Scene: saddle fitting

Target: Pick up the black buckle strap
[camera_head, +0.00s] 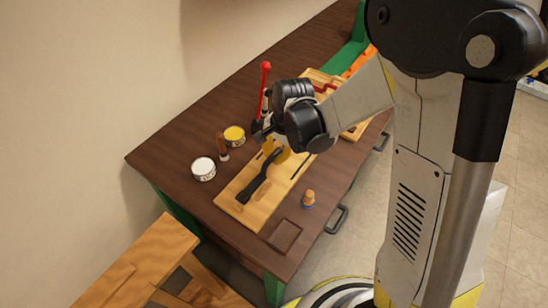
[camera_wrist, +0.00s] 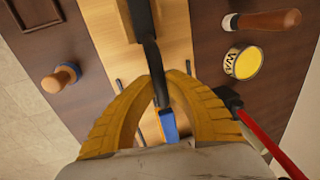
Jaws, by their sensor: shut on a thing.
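The black buckle strap (camera_head: 258,182) is a long, dark, bent piece above the light wooden board (camera_head: 284,190). In the wrist view the strap (camera_wrist: 151,55) runs from the top edge down between my fingers, and a blue piece (camera_wrist: 168,126) shows at its near end. My gripper (camera_wrist: 160,76) has yellow fingers closed on the strap from both sides. In the head view my gripper (camera_head: 271,146) is at the strap's far end, partly hidden by my wrist. I cannot tell whether the strap is clear of the board.
A red-handled tool (camera_head: 264,85) stands behind. A wooden-knobbed tool (camera_head: 308,199) and small dark tray (camera_head: 285,236) are near the front edge.

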